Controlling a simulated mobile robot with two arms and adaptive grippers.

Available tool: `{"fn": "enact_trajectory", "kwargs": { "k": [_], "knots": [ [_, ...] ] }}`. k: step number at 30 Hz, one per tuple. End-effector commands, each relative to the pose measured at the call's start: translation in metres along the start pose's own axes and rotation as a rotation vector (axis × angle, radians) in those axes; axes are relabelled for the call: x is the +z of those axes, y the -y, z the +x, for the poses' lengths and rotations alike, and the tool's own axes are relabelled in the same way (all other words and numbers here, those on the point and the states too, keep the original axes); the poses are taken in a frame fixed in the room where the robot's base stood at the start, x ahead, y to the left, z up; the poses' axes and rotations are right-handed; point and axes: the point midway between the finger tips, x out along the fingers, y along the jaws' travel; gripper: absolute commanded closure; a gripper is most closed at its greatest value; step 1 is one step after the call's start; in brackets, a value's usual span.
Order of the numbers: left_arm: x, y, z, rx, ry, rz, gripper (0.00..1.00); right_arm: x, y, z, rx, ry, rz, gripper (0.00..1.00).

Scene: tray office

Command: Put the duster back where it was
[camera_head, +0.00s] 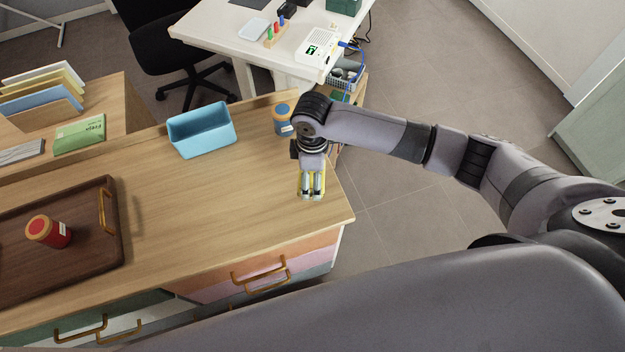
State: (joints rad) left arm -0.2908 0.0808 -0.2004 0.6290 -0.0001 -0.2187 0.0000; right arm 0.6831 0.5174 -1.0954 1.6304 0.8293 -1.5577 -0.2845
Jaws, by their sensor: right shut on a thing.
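My right gripper (312,192) points down over the right end of the wooden counter and is shut on the duster (301,182). Only yellow and pale edges of the duster show around the fingers; most of it is hidden. I cannot tell whether it touches the counter top or is just above it. My left gripper is not in view.
On the counter (210,215), a blue bin (203,131) stands left of my right gripper and a blue jar with an orange lid (283,120) behind it. A dark tray (115,225) holds a red jar (50,231). The counter between tray and gripper is clear.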

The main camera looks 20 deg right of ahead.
Motion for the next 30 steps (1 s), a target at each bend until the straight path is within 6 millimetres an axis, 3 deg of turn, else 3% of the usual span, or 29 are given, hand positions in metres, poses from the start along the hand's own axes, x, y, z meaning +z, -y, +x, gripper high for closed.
{"fn": "enact_trajectory", "kwargs": {
  "k": [9,20,21,30],
  "knots": [
    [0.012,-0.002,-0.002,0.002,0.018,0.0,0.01,0.0,0.001,0.04,0.0,0.001,0.0,0.4],
    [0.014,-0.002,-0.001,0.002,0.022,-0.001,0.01,0.001,0.0,0.044,0.0,0.002,0.0,0.4],
    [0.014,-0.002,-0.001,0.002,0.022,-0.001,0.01,0.001,0.0,0.044,0.0,0.002,0.0,0.17],
    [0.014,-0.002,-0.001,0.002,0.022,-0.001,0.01,0.001,0.0,0.044,0.0,0.001,0.0,0.0]
  ]
}}
